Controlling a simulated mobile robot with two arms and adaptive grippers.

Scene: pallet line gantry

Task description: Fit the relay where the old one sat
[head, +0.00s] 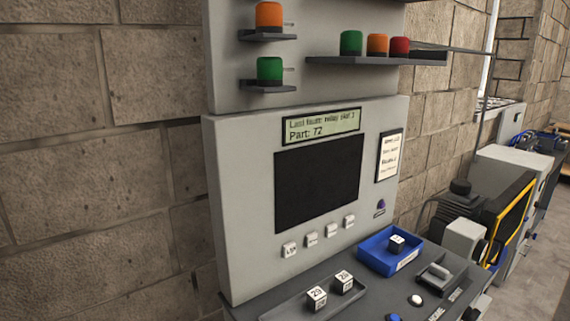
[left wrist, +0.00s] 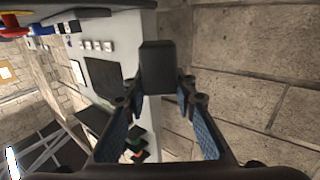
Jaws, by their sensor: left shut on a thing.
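In the left wrist view my left gripper (left wrist: 162,92) is shut on a plain dark block (left wrist: 158,66). No number shows on its visible faces, so I cannot tell if it is a relay. The block is held in the air, apart from the console. In the head view two dark cubes with white numbered tops, a left one (head: 317,298) and a right one (head: 344,282), sit on a dark tray (head: 272,312). Another labelled cube (head: 397,243) sits in a blue bin (head: 379,264). The console display (head: 321,125) reads "Last fault: relay slot 3", "Part: 72". My right gripper is not in view.
Below the dark screen (head: 317,183) is a row of small white labelled pieces (head: 311,240). Shelves above hold green, orange and red lamp-like cylinders (head: 377,45). A lever (head: 434,274) and buttons are right of the bin. A block wall (head: 90,160) stands left.

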